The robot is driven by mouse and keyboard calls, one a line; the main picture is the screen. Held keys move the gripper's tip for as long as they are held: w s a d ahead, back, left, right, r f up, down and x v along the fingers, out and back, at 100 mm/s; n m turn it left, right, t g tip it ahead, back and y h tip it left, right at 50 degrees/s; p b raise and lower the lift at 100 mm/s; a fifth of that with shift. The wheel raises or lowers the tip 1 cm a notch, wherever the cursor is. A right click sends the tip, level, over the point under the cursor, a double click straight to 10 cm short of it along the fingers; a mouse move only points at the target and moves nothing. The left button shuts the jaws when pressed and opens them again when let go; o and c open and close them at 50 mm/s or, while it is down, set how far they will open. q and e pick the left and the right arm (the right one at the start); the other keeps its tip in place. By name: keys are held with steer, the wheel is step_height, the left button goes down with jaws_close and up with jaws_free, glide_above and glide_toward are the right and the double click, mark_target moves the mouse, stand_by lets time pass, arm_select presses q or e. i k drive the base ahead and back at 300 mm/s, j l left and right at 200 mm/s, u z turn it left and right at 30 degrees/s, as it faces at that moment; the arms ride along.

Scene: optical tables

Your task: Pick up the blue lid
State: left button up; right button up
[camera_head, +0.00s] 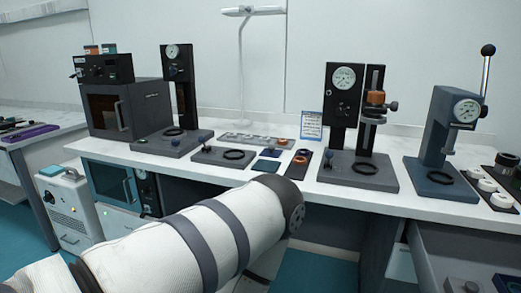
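No thing here is clearly a blue lid. A small flat dark-blue square piece (265,165) lies on the white table, left of a narrow black tray (292,172). A second, smaller blue piece (271,153) lies just behind it. Either could be the lid, but they are too small to tell. A white padded arm of mine with grey bands comes in from the lower left and ends in a dark joint in front of the table edge. No gripper shows in this view, and the arm hides part of the table front.
Gauge stands (340,100) and (178,75) rise from the long white table (225,172). A blue-grey lever press (445,125) stands at the right. A dark oven (122,108) stands at the left. A low plate with a black ring (233,155) is near the blue pieces.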

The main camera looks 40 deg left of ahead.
mark_target(270, 151)
steer(key=j, duration=0.5)
steer(key=k+j+z, duration=0.1)
steer(key=j, duration=0.35)
steer(key=k+j, duration=0.1)
steer(key=j, duration=0.4)
steer(key=j+z, duration=0.1)
steer(key=j, duration=0.4)
steer(key=k+j, duration=0.15)
steer(key=j, duration=0.3)
steer(key=k+j+z, duration=0.15)
steer(key=j, duration=0.35)
steer(key=i, duration=0.05)
